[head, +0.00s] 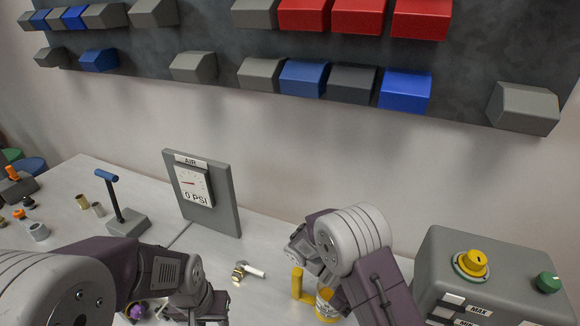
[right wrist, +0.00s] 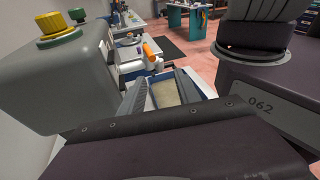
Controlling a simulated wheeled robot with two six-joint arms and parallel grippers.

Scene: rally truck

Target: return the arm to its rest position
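My left arm comes in from the lower left of the head view. Its dark gripper end (head: 198,305) is low over the table, cut by the bottom edge, and its fingertips are not clear. My right arm bends at a pale grey joint in the lower middle of the head view, and its fingers are hidden there. In the right wrist view two grey fingers of my right gripper (right wrist: 163,92) stand apart. A tan surface shows between them, and I see nothing clearly held.
A grey AIR gauge panel (head: 222,195) reading 0 PSI and a blue-handled lever (head: 116,200) stand on the white table. A brass-and-white fitting (head: 247,272) and a yellow part (head: 297,284) lie near my right arm. A grey control box (head: 440,260) stands right. Bins hang above.

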